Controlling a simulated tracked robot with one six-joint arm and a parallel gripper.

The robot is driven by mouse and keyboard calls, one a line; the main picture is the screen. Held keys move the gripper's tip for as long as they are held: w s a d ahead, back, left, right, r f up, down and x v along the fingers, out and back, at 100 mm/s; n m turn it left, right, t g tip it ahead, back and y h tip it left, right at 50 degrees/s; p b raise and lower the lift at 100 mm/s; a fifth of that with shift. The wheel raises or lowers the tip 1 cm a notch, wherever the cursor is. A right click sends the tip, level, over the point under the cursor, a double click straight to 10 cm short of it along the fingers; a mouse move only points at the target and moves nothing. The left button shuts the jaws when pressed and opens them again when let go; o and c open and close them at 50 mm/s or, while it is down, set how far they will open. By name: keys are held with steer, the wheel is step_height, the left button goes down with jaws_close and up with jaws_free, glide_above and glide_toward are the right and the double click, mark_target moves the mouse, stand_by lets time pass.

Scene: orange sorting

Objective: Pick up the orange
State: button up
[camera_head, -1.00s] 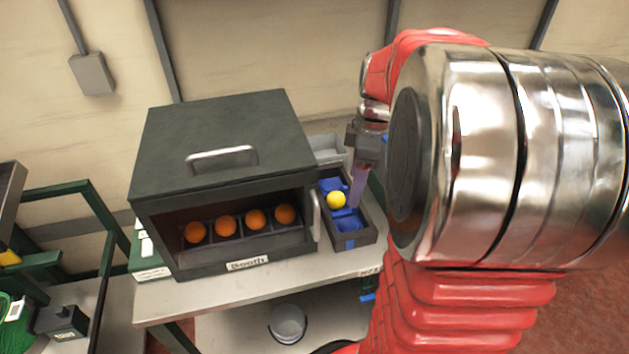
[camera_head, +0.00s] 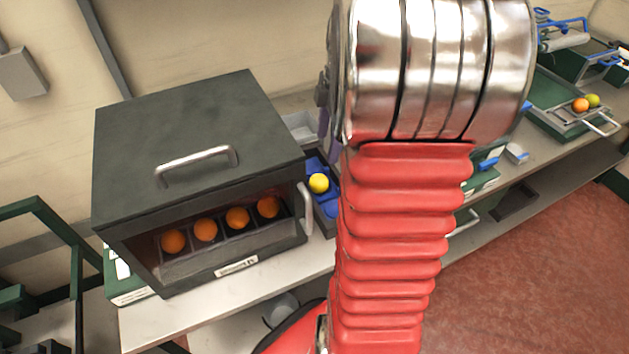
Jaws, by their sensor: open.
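Several oranges (camera_head: 237,218) sit in a row of compartments inside the dark open-fronted booth (camera_head: 190,130). One more orange (camera_head: 580,105) lies on a tray (camera_head: 560,112) at the far right, touching a yellow-green fruit (camera_head: 592,100). A yellow fruit (camera_head: 319,183) rests in a blue-lined dark box (camera_head: 328,208) just right of the booth. My gripper (camera_head: 324,122) shows only as a sliver at the left edge of my arm, above and behind the yellow fruit. It is open; most of it is hidden behind my arm, and no held object shows.
The booth has a top handle (camera_head: 196,165) and a side handle (camera_head: 305,208). A light bench (camera_head: 220,310) runs under it. A grey bin (camera_head: 300,127) stands behind the blue-lined box. A green frame (camera_head: 40,225) is at left. The red floor (camera_head: 530,270) at right is clear.

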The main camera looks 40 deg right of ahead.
steer(key=shift+w+a, duration=0.1)
glide_above(320, 177)
steer(key=f, duration=0.8)
steer(key=shift+s, duration=0.25)
steer(key=shift+f, duration=0.25)
steer(key=shift+w+f, duration=0.15)
steer(key=shift+f, duration=1.15)
steer(key=shift+w+f, duration=0.15)
steer(key=shift+f, duration=1.15)
steer(key=c, duration=1.3)
steer(key=shift+o, duration=0.2)
